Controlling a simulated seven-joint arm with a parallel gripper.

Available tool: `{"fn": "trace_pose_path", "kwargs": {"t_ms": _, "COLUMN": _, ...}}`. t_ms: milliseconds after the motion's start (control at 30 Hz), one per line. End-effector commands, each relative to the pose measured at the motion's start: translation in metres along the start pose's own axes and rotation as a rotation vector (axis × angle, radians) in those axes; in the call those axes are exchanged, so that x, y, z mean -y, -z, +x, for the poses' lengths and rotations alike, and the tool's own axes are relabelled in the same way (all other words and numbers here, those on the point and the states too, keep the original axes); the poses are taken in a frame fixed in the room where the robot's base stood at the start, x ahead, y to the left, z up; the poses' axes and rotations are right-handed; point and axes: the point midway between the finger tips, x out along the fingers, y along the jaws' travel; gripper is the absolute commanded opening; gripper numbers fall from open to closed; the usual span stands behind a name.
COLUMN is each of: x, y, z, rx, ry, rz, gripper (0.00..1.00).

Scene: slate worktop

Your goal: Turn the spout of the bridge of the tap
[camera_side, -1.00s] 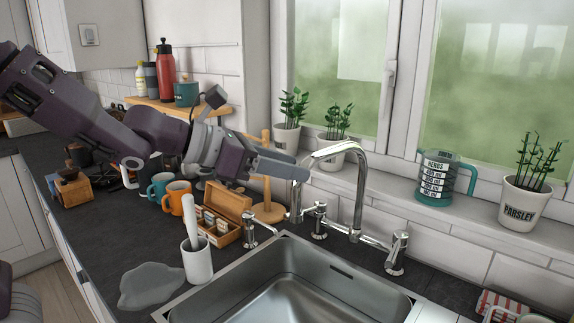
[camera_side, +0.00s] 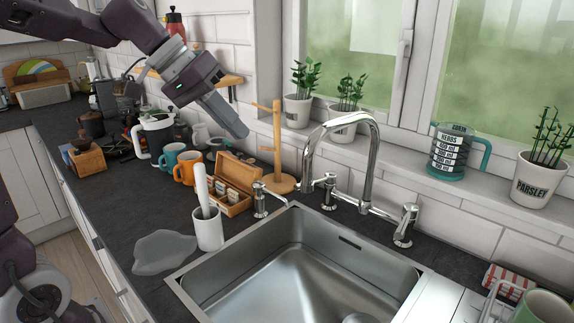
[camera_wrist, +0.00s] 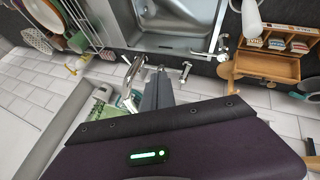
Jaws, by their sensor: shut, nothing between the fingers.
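The chrome bridge tap stands behind the sink. Its tall curved spout (camera_side: 370,160) arches to the left, with its outlet end hanging over the back left of the sink. My gripper (camera_side: 240,131) is shut and empty, in the air left of the spout, pointing down to the right. A clear gap shows between its tips and the spout in the side view. In the wrist view, chrome tap parts (camera_wrist: 132,68) show just left of my fingers (camera_wrist: 158,76); contact cannot be told there.
The steel sink (camera_side: 300,270) lies in front of the tap. A wooden mug stand (camera_side: 277,150), an open wooden box (camera_side: 232,180) and a white pot (camera_side: 208,230) stand left of it. Potted plants (camera_side: 297,110) and a measuring jug (camera_side: 450,155) line the windowsill.

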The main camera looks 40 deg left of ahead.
Motion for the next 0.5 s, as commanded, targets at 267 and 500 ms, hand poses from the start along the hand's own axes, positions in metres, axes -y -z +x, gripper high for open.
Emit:
{"fn": "trace_pose_path", "kwargs": {"t_ms": 267, "x": 0.0, "y": -0.003, "z": 0.051, "rx": 0.01, "ry": 0.001, "rz": 0.003, "gripper": 0.0}}
{"fn": "trace_pose_path", "kwargs": {"t_ms": 500, "x": 0.0, "y": -0.003, "z": 0.102, "rx": 0.008, "ry": 0.001, "rz": -0.001, "gripper": 0.0}}
